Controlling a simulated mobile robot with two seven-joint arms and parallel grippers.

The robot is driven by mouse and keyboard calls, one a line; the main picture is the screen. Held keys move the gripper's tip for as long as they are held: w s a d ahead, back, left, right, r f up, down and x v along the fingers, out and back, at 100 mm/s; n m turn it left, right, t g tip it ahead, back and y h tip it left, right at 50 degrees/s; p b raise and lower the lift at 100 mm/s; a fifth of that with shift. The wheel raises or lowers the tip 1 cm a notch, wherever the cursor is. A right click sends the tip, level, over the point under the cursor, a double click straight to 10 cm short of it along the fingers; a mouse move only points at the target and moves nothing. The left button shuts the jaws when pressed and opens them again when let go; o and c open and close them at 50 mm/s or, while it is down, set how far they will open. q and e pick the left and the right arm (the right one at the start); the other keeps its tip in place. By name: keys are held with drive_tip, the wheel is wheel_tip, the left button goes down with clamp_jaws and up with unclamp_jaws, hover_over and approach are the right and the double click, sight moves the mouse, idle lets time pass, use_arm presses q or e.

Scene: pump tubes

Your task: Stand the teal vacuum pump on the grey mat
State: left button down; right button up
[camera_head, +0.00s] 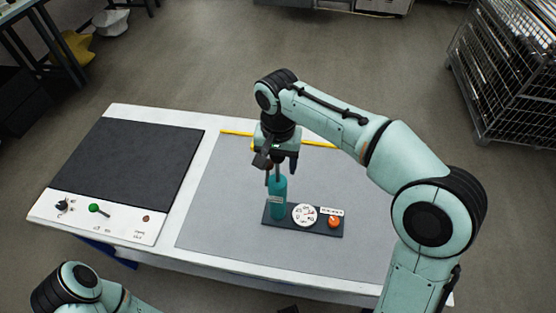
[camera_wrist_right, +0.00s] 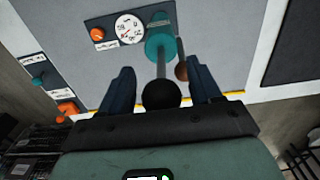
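The teal vacuum pump (camera_head: 278,198) stands upright at the left end of a dark base plate (camera_head: 318,229) with a white gauge and an orange knob. The plate lies on the grey mat (camera_head: 215,205). My right gripper (camera_head: 275,162) is over the pump, pointing down. In the right wrist view its fingers (camera_wrist_right: 162,88) are apart, with the pump's black ball knob (camera_wrist_right: 162,94) between them and visible gaps on both sides. The pump's teal body (camera_wrist_right: 160,42) shows beyond the knob. My left forearm shows at the bottom left; its gripper is not visible.
A dark panel (camera_head: 130,165) with a control strip (camera_head: 105,219) covers the table's left part. A yellow strip (camera_head: 236,133) lines the mat's far edge. Another panel with knobs (camera_wrist_right: 37,82) shows in the right wrist view. The mat left of the pump is clear.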

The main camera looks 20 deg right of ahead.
wheel_tip(320, 180, up, 12)
drive_tip(key=p, duration=0.3)
drive_tip(key=shift+f, duration=0.15)
use_arm(q)
drive_tip(key=r, duration=0.1)
drive_tip(key=w+r, duration=0.2)
drive_tip(key=shift+r, duration=0.4)
